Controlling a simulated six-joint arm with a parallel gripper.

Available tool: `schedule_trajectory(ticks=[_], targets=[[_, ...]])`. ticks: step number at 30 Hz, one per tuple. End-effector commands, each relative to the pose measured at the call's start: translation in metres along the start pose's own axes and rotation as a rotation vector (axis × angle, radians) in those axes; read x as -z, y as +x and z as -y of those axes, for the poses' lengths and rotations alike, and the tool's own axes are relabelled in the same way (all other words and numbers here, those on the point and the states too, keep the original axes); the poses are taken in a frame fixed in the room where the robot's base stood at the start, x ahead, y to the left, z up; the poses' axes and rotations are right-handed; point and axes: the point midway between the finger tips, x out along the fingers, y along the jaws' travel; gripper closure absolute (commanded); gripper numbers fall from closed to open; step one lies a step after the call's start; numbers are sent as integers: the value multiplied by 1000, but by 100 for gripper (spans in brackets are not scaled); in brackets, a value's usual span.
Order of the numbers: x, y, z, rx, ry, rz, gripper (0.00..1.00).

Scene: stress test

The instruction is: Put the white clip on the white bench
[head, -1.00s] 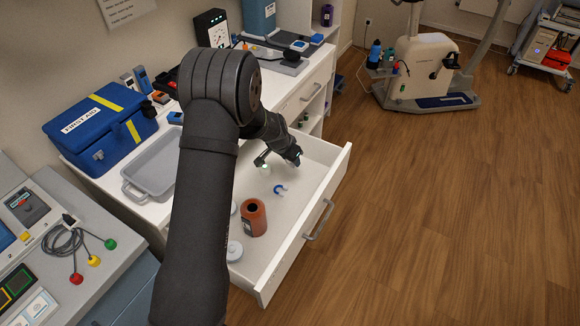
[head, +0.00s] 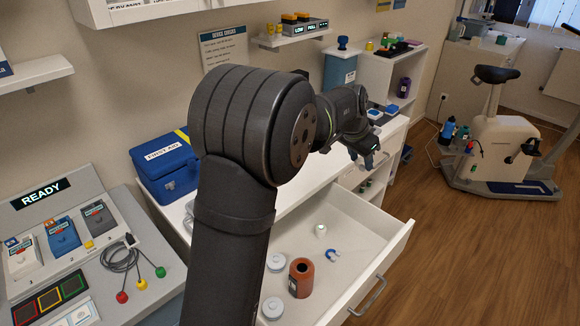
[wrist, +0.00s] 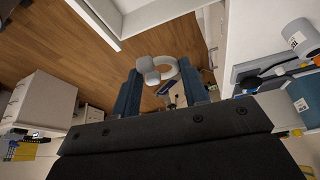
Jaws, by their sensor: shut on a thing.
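My gripper (wrist: 168,92) is shut on the white clip (wrist: 166,63), a pale curved piece held between the blue fingers in the wrist view. In the head view my gripper (head: 370,158) is raised above the far end of the open drawer, by the front of the white bench (head: 308,178). The clip cannot be made out there. The white bench runs along the wall, and my arm hides part of its top.
The open drawer (head: 345,283) holds a brown jar (head: 301,278), a blue horseshoe-shaped piece (head: 333,255), a small white cap (head: 320,230) and white round lids (head: 275,262). A blue first aid box (head: 168,168) stands on the bench left of my arm. Devices (head: 375,113) occupy its far end.

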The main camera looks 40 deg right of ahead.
Motion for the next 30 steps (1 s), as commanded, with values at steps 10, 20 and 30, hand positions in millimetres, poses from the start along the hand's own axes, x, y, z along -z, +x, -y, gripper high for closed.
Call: schedule_trajectory(ticks=[10, 20, 30], targets=[[22, 2, 70, 50, -124, 1, 80], [30, 6, 187, 141, -341, 2, 80], [19, 5, 256, 204, -486, -1, 80]])
